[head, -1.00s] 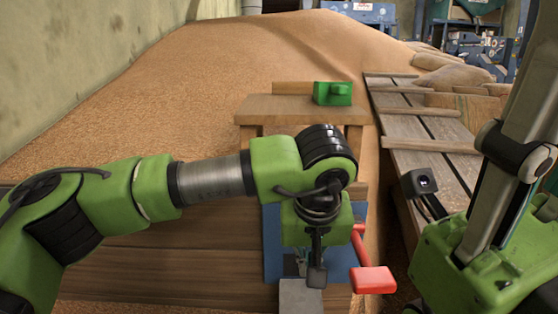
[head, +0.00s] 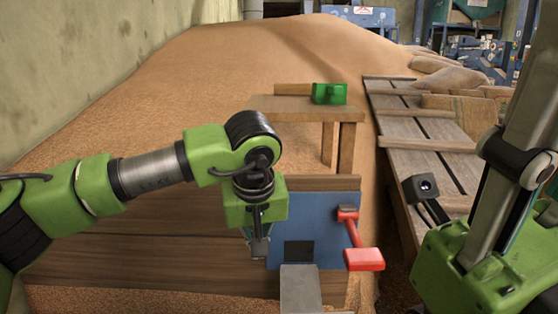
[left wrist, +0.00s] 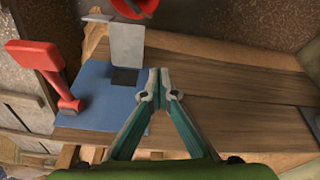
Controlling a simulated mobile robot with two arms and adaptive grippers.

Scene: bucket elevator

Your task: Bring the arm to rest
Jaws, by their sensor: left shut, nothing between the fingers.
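My left arm comes in from the left in the head view, and its left gripper (head: 258,252) points down just left of the blue panel (head: 318,220). In the left wrist view the left gripper (left wrist: 159,75) has its fingertips together, with nothing between them. The red lever (head: 364,258) stands at the right side of the blue panel, apart from the gripper. The red lever also shows at the left of the left wrist view (left wrist: 40,58). A grey metal chute (head: 300,288) sticks out below a dark opening in the panel. My right gripper is out of view.
A wooden stand (head: 300,110) with a green block (head: 329,93) on it is behind the panel. A large grain heap (head: 220,70) fills the back. A plank walkway (head: 415,140) runs along the right. Part of a red object (left wrist: 135,7) shows at the wrist view's top.

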